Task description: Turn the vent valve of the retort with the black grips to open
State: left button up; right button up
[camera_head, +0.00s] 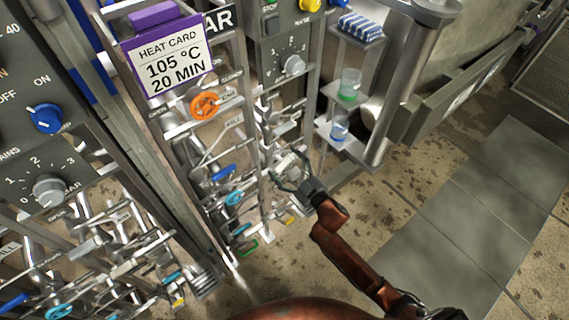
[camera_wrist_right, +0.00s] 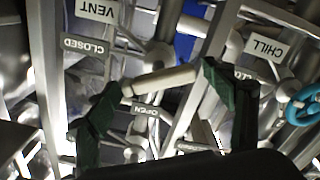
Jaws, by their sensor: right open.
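In the right wrist view, a cream lever handle (camera_wrist_right: 165,82) lies between the two dark green fingers of my right gripper (camera_wrist_right: 164,80), which are spread apart. I cannot tell whether either fingertip touches it. The VENT plate (camera_wrist_right: 97,9), CLOSED plate (camera_wrist_right: 84,47) and OPEN plate (camera_wrist_right: 145,109) appear upside down around it. The lever's bar points neither clearly at CLOSED nor at OPEN. In the head view, my right gripper (camera_head: 294,178) is at the pipework of the right-hand panel. Black grips cannot be made out. My left gripper is out of view.
A CHILL plate (camera_wrist_right: 263,46) and a blue handwheel (camera_wrist_right: 303,103) are close by on the right. The head view shows an orange handwheel (camera_head: 205,105), a heat card (camera_head: 167,58) and a shelf with bottles (camera_head: 340,126). Open floor (camera_head: 420,190) lies to the right.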

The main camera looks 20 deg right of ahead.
jog(key=shift+s+d, duration=0.2)
jog(key=shift+s, duration=0.25)
jog(key=v, duration=1.1)
jog(key=shift+c, duration=0.6)
dwell(0.6)
